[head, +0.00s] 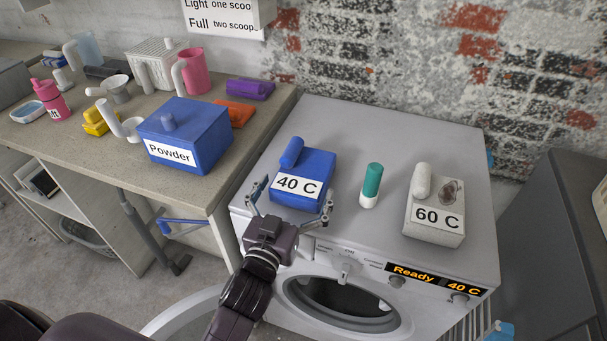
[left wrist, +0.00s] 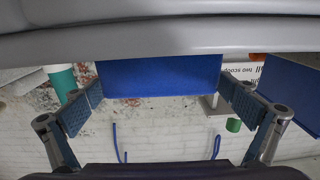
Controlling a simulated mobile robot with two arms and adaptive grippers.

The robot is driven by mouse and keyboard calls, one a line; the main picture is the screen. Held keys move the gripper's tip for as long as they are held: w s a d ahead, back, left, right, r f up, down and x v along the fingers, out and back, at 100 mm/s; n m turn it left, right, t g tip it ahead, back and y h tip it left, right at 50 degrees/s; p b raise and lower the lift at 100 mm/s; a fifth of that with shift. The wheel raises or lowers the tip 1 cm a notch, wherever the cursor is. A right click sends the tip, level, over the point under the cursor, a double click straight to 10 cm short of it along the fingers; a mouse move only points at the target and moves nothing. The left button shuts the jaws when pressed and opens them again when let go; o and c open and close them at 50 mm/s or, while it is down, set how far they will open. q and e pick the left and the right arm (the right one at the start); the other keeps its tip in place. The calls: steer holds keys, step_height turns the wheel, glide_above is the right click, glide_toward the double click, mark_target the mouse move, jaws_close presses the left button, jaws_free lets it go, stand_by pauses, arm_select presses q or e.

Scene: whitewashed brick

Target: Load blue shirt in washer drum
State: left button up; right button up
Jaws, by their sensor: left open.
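A blue block labelled "40 C" (head: 318,164), with a blue roll (head: 291,152) on top, sits on the washer top (head: 365,130). It may be the blue shirt; I see no other clear shirt. My left gripper (head: 292,199) is open at the block's front, one finger near each side. In the left wrist view the block (left wrist: 160,72) shows between the spread fingers (left wrist: 160,92); contact cannot be told. The washer's round drum opening (head: 345,298) is below, partly in view. A pale ring (head: 180,312), apparently the open door, is partly behind my arm. My right gripper is not in view.
On the washer, a teal and white bottle (head: 371,184) and a white "60 C" block (head: 435,220) stand right of the blue block. A display (head: 435,279) reads "Ready 40 C". The left counter (head: 130,178) holds a blue "Powder" box (head: 202,130), jugs and cloths.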

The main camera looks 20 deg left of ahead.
mark_target(303, 174)
arm_select(q)
steer(key=w, duration=0.3)
steer(key=shift+w, duration=0.65)
steer(key=c, duration=1.4)
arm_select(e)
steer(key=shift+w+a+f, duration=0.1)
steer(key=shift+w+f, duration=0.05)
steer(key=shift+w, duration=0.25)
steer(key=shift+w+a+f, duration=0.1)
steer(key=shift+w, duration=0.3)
arm_select(q)
steer(key=shift+r, duration=0.15)
steer(key=shift+r, duration=0.6)
step_height(303, 174, up, 18)
steer(key=p, duration=0.3)
steer(key=s+f, duration=0.4)
steer(key=s, duration=0.2)
steer(key=s+a+f, duration=0.1)
steer(key=s+f, duration=0.4)
steer(key=s, duration=0.2)
steer(key=s+f, duration=0.4)
steer(key=s, duration=0.3)
steer(key=shift+s+a+f, duration=0.2)
steer(key=shift+a+f, duration=0.2)
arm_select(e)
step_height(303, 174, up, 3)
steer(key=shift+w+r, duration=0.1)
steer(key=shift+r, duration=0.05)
